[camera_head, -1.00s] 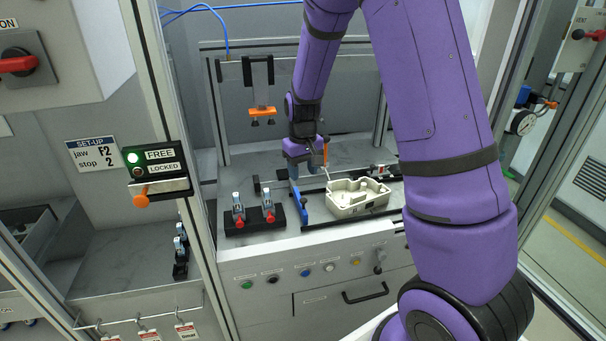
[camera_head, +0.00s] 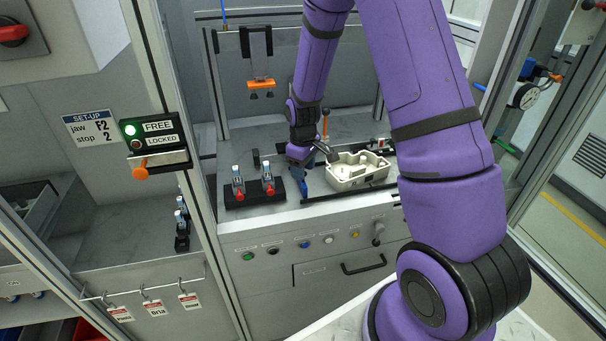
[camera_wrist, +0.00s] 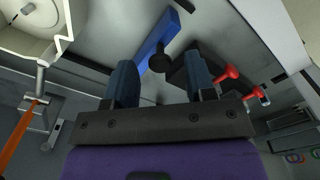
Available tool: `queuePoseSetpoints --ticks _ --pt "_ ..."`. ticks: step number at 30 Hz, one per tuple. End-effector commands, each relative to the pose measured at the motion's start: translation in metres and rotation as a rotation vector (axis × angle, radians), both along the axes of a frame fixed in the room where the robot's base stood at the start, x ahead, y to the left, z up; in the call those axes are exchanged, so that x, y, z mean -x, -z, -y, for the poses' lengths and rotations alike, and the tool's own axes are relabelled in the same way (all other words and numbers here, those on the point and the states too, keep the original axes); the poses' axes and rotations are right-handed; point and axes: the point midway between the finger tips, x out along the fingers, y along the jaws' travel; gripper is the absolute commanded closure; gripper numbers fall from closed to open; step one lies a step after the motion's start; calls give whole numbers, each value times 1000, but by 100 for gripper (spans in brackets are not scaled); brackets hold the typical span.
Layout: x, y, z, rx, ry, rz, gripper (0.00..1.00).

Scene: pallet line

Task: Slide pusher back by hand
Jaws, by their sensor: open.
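A blue bar (camera_wrist: 155,42) with a round black knob (camera_wrist: 160,62) shows in the wrist view; I take it for the pusher. My gripper (camera_wrist: 161,82) is open, its two blue-grey fingers either side of the knob in the picture. Nothing is between the fingertips that I can see as gripped. Whether they are level with the knob cannot be told. In the head view my gripper (camera_head: 301,178) is low over the bench, left of a cream housing (camera_head: 358,178). The bar is mostly hidden behind my gripper there.
A clamp with an orange handle (camera_head: 325,122) stands beside the housing. A black block with two red-tipped clamps (camera_head: 254,196) lies to the left.

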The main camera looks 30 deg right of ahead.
Motion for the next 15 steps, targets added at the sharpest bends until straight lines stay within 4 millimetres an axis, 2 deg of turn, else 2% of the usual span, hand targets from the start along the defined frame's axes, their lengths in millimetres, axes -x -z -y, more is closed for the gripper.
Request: queuePoseSetpoints --ticks 6,15 --pt "0 20 0 0 1 0 50" --pt "0 23 0 0 1 0 50"
